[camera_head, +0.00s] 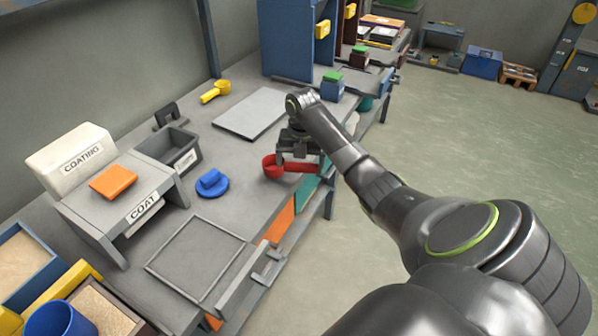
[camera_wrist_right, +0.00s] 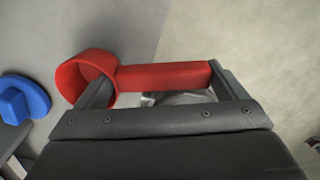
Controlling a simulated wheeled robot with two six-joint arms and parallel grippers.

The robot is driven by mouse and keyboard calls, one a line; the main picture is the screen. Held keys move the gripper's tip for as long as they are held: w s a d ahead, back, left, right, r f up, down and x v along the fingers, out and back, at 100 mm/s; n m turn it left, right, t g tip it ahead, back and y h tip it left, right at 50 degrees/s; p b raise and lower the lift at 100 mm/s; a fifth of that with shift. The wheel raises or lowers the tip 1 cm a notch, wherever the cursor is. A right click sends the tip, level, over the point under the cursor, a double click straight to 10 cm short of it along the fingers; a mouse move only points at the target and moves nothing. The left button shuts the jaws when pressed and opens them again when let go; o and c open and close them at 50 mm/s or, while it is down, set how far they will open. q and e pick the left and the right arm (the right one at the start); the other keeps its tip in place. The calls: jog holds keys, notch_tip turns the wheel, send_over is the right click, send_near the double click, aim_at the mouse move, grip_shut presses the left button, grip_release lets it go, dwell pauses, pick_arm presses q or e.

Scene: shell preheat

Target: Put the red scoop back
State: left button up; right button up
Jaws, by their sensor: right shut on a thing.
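The red scoop (camera_head: 272,168) is at the front edge of the grey bench, below my right gripper (camera_head: 298,158). In the right wrist view the scoop (camera_wrist_right: 165,76) lies across the jaws, its round cup at the left and its straight handle pointing right. My right gripper (camera_wrist_right: 160,88) is shut on the scoop. Whether the scoop touches the bench top or hangs just above it I cannot tell. My left gripper is not in view.
A blue round lid-like piece (camera_head: 211,184) lies left of the scoop. A grey bin (camera_head: 170,148), a flat grey plate (camera_head: 250,112) and a yellow scoop (camera_head: 215,91) are farther back. A "COAT" stand (camera_head: 142,205) is at left. Open floor (camera_head: 480,150) lies right of the bench.

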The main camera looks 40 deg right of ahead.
aim_at(300, 164)
jog(key=shift+f, duration=1.3)
jog(key=o, duration=0.7)
jog(key=shift+f, duration=0.15)
notch_tip(300, 164, up, 8)
jog(key=shift+d+r, duration=0.1)
notch_tip(300, 164, up, 3)
jog(key=shift+s+r+p, duration=0.1)
jog(key=shift+p, duration=0.8)
jog(key=shift+r+p, duration=0.5)
jog(key=shift+p, duration=0.05)
